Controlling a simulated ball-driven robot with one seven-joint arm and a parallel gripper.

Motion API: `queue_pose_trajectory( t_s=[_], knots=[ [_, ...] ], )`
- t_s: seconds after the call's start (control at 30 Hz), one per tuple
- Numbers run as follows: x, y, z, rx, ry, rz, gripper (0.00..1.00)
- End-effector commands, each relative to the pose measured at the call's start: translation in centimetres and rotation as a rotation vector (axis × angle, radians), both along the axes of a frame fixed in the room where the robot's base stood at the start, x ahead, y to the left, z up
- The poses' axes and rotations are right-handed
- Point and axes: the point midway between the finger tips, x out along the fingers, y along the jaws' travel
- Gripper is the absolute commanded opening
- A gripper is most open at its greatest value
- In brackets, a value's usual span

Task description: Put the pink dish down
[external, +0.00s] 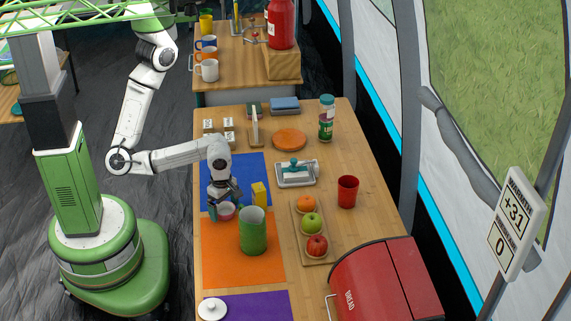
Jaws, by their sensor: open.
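The pink dish (226,212) is a small round bowl standing on the orange mat (257,272) near its far left corner, close to the blue mat. My gripper (224,203) points down right over the dish, with its fingers at the rim. It is open. The fingers partly hide the dish, and I cannot tell whether they touch it.
A green cylinder (253,230) and a yellow block (259,194) stand just right of my gripper. A fruit tray (299,247), a red cup (347,191) and a butter dish (296,173) are further right. A white lidded item (211,309) lies at the front.

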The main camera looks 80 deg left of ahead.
Motion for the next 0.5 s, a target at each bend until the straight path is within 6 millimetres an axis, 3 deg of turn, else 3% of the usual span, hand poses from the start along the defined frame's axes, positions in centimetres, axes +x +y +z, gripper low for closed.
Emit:
queue_pose_trajectory(
  t_s=[0.17, 0.5],
  knots=[
    [0.0, -0.1, 1.3, -0.002, -0.001, 0.002, 1.0],
    [0.0, -0.1, 8.1, -0.004, -0.001, 0.004, 1.0]
  ],
)
